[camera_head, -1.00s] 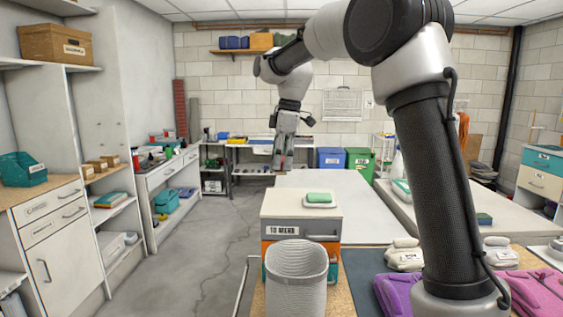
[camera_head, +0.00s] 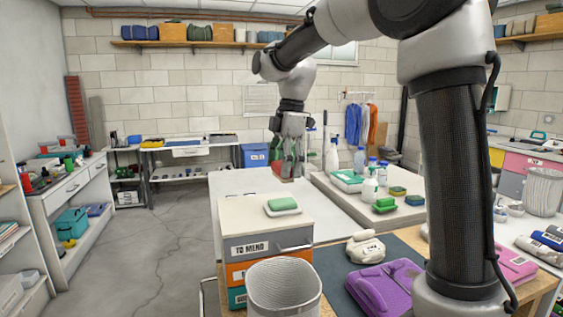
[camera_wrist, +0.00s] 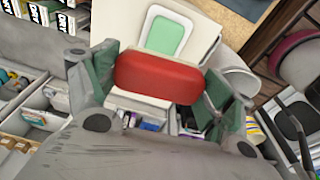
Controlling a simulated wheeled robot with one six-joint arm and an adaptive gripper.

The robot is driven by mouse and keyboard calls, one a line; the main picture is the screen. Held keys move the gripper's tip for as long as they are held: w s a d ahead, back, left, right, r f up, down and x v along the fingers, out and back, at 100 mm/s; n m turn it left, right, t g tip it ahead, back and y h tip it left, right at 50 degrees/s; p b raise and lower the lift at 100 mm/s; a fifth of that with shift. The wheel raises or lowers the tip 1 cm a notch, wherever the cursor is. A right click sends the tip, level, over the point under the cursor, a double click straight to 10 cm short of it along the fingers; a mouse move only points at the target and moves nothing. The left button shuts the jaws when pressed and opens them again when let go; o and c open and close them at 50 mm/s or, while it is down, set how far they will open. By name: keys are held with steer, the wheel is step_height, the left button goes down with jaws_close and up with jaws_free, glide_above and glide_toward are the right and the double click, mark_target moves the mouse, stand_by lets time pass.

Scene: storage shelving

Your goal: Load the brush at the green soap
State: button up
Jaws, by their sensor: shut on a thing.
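My gripper (camera_head: 290,172) hangs over the white table behind the drawer unit. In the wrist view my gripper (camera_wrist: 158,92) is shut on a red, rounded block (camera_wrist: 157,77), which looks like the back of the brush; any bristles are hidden. The green soap (camera_head: 282,204) lies on a white dish (camera_head: 283,213) on top of the small drawer unit, nearer the head camera than my gripper. The soap also shows in the wrist view (camera_wrist: 165,34), beyond the red block. The brush and soap appear apart.
The drawer unit (camera_head: 258,246) is labelled "TO MEND". A ribbed bin (camera_head: 284,290) stands in front of it. Purple cloth (camera_head: 385,288) lies at right. Bottles, a green block (camera_head: 385,205) and sponges stand on the raised table at right. The floor at left is clear.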

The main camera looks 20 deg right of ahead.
mark_target(281, 201)
steer(key=shift+f, duration=2.85)
steer(key=shift+f, duration=0.6)
steer(key=shift+r, duration=3.55)
